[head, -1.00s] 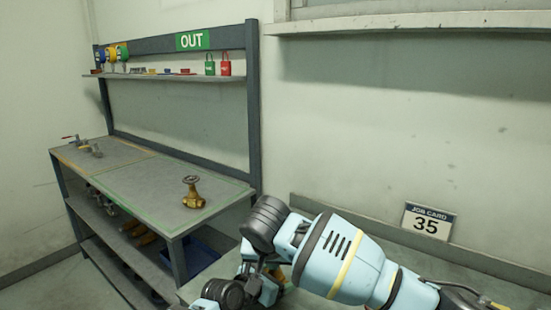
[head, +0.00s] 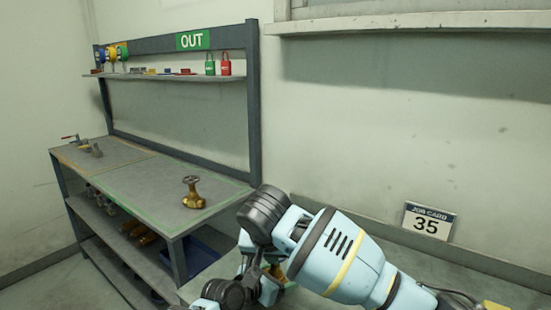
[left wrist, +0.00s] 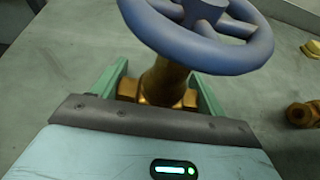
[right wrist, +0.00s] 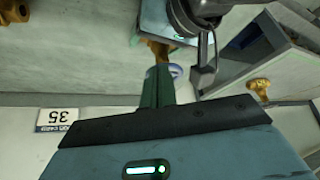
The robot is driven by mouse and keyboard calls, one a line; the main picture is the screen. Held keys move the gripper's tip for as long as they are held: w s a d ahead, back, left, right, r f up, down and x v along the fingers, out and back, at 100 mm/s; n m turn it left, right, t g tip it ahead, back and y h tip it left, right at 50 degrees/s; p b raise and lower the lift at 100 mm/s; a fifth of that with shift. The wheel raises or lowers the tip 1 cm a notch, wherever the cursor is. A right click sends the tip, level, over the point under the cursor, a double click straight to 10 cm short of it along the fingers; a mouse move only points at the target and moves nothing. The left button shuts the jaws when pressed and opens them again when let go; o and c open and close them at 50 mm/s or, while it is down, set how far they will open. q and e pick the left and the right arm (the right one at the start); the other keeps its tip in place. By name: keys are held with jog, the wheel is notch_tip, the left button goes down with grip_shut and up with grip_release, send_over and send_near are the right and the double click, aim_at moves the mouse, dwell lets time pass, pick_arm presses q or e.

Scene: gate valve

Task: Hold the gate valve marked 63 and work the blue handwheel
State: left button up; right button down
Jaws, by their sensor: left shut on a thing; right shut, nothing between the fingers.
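In the left wrist view a brass valve body (left wrist: 160,84) carries a blue handwheel (left wrist: 205,28). My left gripper (left wrist: 161,88) is shut on the brass body below the wheel, one green finger on each side. In the right wrist view my right gripper (right wrist: 158,72) is shut and empty, its fingertips close to the blue handwheel (right wrist: 175,70) and the brass body (right wrist: 158,47). I cannot tell whether they touch the wheel. No marking 63 is readable. In the head view my arm hides most of this valve.
Another brass valve (head: 193,192) stands on the grey side bench (head: 150,188), below the green OUT sign (head: 192,40). A job card (head: 428,221) reading 35 stands near the wall. Other brass pieces (left wrist: 300,114) lie right of the held valve in the left wrist view.

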notch_tip(320, 180, up, 4)
jog(key=shift+f, duration=0.2)
dwell(0.3)
pick_arm(q)
jog(key=o, duration=1.4)
jog(key=shift+o, duration=0.2)
jog(key=shift+s, duration=0.1)
jog(key=shift+v, duration=5.95)
jog(key=shift+r, duration=0.1)
